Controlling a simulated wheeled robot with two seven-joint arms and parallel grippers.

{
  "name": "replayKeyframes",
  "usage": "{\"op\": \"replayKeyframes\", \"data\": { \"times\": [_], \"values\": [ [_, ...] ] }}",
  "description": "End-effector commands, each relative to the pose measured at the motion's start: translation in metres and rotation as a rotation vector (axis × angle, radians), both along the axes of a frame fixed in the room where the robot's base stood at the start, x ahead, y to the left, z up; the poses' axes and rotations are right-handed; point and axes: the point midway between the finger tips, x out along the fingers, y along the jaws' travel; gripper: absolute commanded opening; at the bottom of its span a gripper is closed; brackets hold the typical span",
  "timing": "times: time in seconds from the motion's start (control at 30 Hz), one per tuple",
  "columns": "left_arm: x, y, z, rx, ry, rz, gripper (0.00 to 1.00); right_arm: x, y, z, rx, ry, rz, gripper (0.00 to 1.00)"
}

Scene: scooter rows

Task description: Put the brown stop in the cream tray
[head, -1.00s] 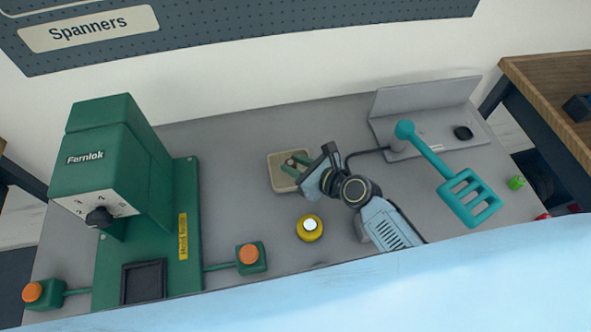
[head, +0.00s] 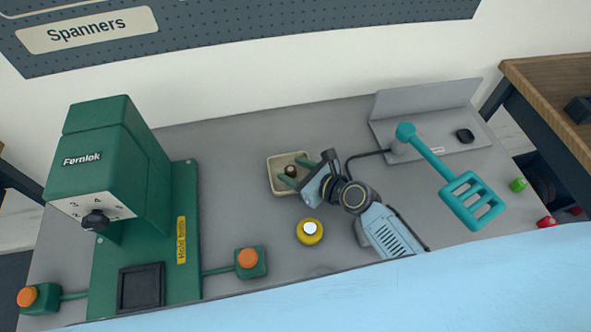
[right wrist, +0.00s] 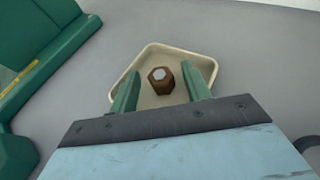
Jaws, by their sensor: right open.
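The brown stop (head: 290,170) is a small brown piece with a pale top and sits inside the cream tray (head: 272,178). In the right wrist view the brown stop (right wrist: 161,80) stands upright on the floor of the cream tray (right wrist: 151,49). My right gripper (head: 303,170) is over the tray's right part, its green fingers apart. In the right wrist view the right gripper (right wrist: 161,95) has a finger on each side of the stop, with visible gaps to it. My left gripper is not in view.
A green press (head: 113,170) with orange buttons stands on the left of the grey table. A yellow stop (head: 310,231) with a light top sits in front of the tray. A teal slotted paddle (head: 446,176) is at right, with green (head: 518,184) and red (head: 546,221) pieces beyond.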

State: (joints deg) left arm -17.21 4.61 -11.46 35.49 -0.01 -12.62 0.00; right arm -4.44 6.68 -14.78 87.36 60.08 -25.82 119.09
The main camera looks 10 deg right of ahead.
Motion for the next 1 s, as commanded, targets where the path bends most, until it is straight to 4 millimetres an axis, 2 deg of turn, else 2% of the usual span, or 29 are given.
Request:
{"op": "replayKeyframes", "data": {
  "times": [0.17, 0.33, 0.6, 1.0],
  "values": [
    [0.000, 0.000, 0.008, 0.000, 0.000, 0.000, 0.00, -0.019, -0.014, 0.012, -0.001, 0.002, 0.000, 0.48],
    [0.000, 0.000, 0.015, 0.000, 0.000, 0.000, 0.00, -0.048, -0.035, 0.027, -0.003, 0.000, 0.001, 0.48],
    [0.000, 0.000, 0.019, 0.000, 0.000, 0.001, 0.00, -0.081, -0.061, 0.043, 0.000, 0.001, 0.001, 0.48],
    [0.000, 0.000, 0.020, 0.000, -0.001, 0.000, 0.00, -0.089, -0.067, 0.047, 0.000, 0.000, 0.001, 0.48]
  ]
}}
